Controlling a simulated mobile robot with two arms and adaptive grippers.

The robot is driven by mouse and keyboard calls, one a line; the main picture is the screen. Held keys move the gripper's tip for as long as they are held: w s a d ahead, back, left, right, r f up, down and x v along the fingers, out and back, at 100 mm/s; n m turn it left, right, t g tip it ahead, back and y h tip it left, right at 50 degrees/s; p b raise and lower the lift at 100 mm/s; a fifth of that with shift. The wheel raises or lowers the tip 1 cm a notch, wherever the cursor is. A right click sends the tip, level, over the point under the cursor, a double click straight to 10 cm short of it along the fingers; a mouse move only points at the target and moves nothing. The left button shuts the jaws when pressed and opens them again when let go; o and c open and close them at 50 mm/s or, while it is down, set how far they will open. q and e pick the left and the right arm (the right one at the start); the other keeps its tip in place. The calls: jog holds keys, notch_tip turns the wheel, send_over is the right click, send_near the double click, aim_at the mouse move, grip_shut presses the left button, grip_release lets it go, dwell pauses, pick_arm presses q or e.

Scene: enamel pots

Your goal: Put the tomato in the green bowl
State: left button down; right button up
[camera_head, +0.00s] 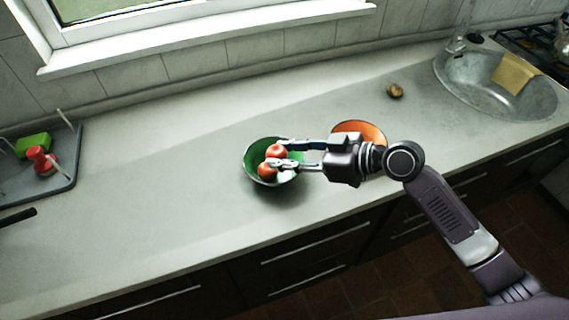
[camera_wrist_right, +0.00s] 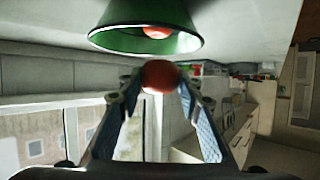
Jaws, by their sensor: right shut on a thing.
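The green bowl (camera_head: 252,155) stands on the counter, left of the orange bowl. My right gripper (camera_head: 281,152) reaches over it from the right, shut on a red tomato (camera_head: 277,151) at its fingertips. A second red tomato (camera_head: 267,169) lies in the bowl. A pale patch at the bowl's near right side is partly hidden by the fingers. In the right wrist view, the held tomato (camera_wrist_right: 160,75) sits between the fingertips (camera_wrist_right: 155,84), apart from the green bowl (camera_wrist_right: 146,14) in the picture. The other tomato (camera_wrist_right: 157,33) shows inside that bowl. My left gripper is not in view.
The orange bowl (camera_head: 361,128) stands just behind my right wrist. A brown round item (camera_head: 395,90) lies near the metal sink (camera_head: 460,88). A grey rack (camera_head: 68,172) with a green sponge (camera_head: 33,144) and a red bottle (camera_head: 41,160) is at left. The counter between is clear.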

notch_tip(320, 180, down, 4)
jog(key=shift+f, duration=0.1)
jog(key=shift+f, duration=0.15)
jog(key=o, duration=0.9)
jog(key=shift+b+v, duration=1.55)
jog(key=shift+v, duration=4.55)
jog(key=shift+a, duration=0.1)
